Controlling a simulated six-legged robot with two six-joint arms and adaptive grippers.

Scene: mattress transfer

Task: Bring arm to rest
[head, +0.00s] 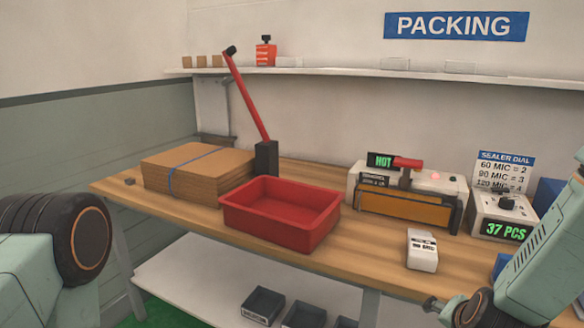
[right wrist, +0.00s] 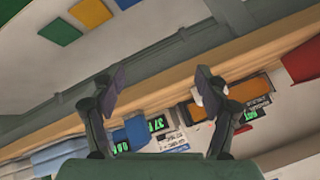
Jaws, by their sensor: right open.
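My right gripper (right wrist: 160,80) shows in the right wrist view with its two dark fingers spread wide apart. Nothing is between the fingers. The packing bench shows tilted behind them. In the head view my right arm (head: 545,258) comes in from the lower right, in front of the bench's right end. Its gripper cannot be made out there. My left arm (head: 28,275) fills the lower left corner of the head view, with a large dark round joint. The left gripper is not in view.
The wooden bench (head: 385,262) holds a red tray (head: 270,228), a cardboard stack (head: 195,175), a heat sealer (head: 410,190), a small white box (head: 422,250) and a scale (head: 503,215) reading 37 PCS. A red lever (head: 248,95) rises behind the tray. Dark bins (head: 262,305) sit below.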

